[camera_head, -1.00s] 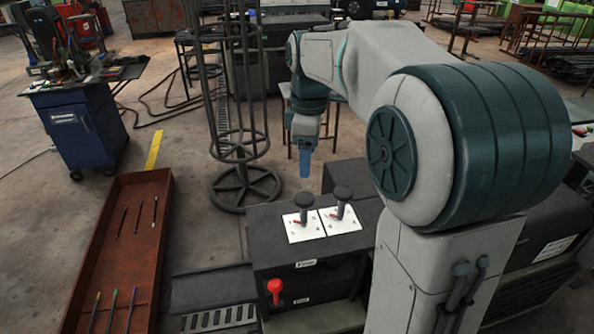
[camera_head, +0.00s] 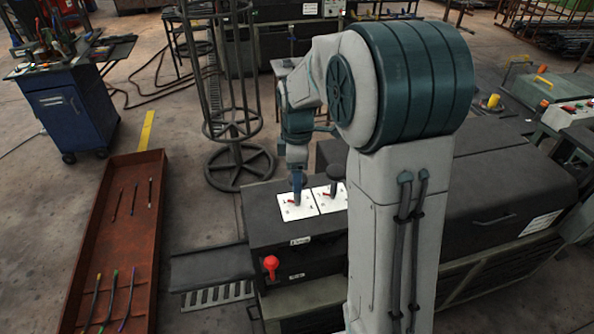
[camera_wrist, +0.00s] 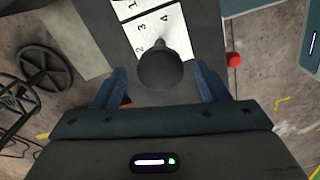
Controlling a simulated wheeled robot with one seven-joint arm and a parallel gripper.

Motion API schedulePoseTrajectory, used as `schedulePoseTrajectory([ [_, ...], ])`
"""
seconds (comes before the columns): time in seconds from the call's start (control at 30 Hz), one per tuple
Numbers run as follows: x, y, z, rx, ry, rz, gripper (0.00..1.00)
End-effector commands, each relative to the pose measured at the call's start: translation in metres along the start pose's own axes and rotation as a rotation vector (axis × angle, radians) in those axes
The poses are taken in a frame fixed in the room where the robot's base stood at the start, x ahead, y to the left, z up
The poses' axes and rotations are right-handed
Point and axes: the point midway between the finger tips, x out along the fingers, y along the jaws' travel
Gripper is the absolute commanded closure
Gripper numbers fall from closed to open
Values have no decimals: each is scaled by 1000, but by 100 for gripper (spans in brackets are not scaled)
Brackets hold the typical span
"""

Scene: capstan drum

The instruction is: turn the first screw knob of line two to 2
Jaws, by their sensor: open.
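Two white plates with dark knobs lie on top of a dark cabinet. In the head view my gripper (camera_head: 298,186) is lowered over the left plate (camera_head: 288,212), and it hides most of that plate's knob. The right knob (camera_head: 332,189) stands clear on the right plate (camera_head: 338,204). In the wrist view a dark round knob (camera_wrist: 160,70) sits between the blue fingers of my open gripper (camera_wrist: 160,88), with space on both sides. The digits 2, 3 and 4 show on its plate (camera_wrist: 150,33).
A red button (camera_head: 270,264) sticks out of the cabinet (camera_head: 268,236) front; it also shows in the wrist view (camera_wrist: 234,60). A tall wire cage stand (camera_head: 237,165) stands behind. A rust-red tray (camera_head: 105,260) and blue cart (camera_head: 68,112) are at left.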

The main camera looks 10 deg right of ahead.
Motion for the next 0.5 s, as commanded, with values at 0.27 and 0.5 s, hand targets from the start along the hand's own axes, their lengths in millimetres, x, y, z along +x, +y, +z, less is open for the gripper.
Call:
schedulePoseTrajectory([
  [0.27,6,0,0,1,0,1,32],
  [0.5,6,0,0,1,0,1,71],
])
